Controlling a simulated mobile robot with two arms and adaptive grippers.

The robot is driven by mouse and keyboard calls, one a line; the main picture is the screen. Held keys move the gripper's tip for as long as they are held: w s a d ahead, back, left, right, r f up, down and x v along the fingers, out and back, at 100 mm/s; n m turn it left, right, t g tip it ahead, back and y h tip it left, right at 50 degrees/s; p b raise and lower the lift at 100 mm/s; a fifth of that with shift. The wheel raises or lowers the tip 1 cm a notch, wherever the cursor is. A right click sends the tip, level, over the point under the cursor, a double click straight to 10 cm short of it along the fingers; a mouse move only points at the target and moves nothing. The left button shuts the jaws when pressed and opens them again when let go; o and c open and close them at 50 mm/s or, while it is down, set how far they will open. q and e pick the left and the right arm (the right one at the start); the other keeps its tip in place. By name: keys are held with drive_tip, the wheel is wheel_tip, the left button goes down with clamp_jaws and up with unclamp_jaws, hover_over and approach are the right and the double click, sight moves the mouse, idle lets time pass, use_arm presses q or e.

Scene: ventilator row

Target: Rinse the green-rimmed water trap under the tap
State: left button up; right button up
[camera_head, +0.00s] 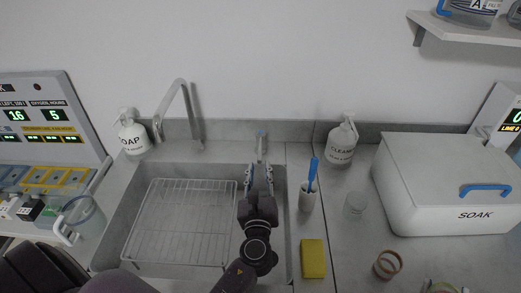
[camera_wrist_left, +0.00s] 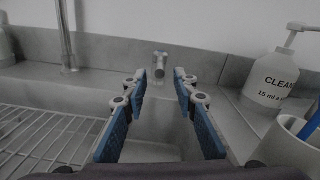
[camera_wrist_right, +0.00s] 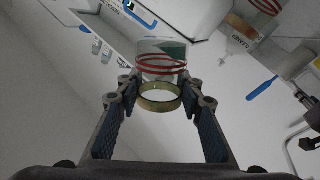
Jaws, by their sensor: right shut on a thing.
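My left gripper (camera_head: 259,168) is over the right part of the sink (camera_head: 282,225). In the left wrist view its blue-padded fingers (camera_wrist_left: 160,85) stand apart with nothing between them. A pale green rim (camera_head: 441,288) shows at the head view's bottom edge.
A wire rack (camera_head: 185,220) fills the sink's left part. Right of the sink are a brush cup (camera_head: 307,198), yellow sponge (camera_head: 313,259), clear jar (camera_head: 355,206), brown-rimmed jar (camera_head: 388,264), cleaner bottle (camera_head: 341,146) and the white SOAK box (camera_head: 430,200). A soap bottle (camera_head: 131,136) stands back left.

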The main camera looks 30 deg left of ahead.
sight(260, 140)
use_arm(q)
drive_tip(key=shift+w+a, duration=0.3)
drive_tip(key=shift+w, duration=0.15)
drive_tip(key=p+x, duration=0.1)
drive_tip(key=x, duration=1)
drive_tip(key=shift+s, duration=0.1)
drive_tip(key=shift+c, duration=0.6)
clamp_jaws()
